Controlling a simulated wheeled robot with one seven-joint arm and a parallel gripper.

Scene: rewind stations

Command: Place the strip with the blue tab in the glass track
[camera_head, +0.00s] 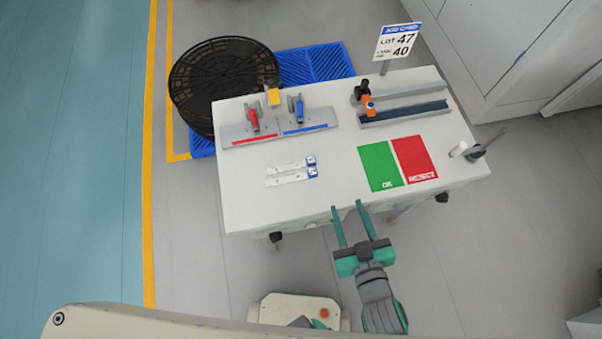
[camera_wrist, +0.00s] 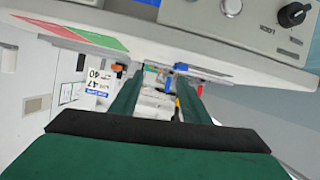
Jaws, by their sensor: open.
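Two white strips (camera_head: 289,171) lie side by side on the table, left of its middle, each with a blue patch at its right end. They are too small to tell apart by marking. Two tracks lie at the back right: a grey track (camera_head: 412,91) and a dark blue track (camera_head: 408,113) in front of it. I cannot tell which, if either, is glass. My gripper (camera_head: 347,205) is open and empty at the table's front edge, to the right of and nearer than the strips. Its two green fingers also show in the wrist view (camera_wrist: 155,90).
The white table (camera_head: 240,205) also bears a grey fixture (camera_head: 262,138) with red and blue clamps, a green mat (camera_head: 381,166) and a red mat (camera_head: 414,158). An orange-and-black device (camera_head: 367,103) sits at the tracks' left end. A sign (camera_head: 397,41) stands behind.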

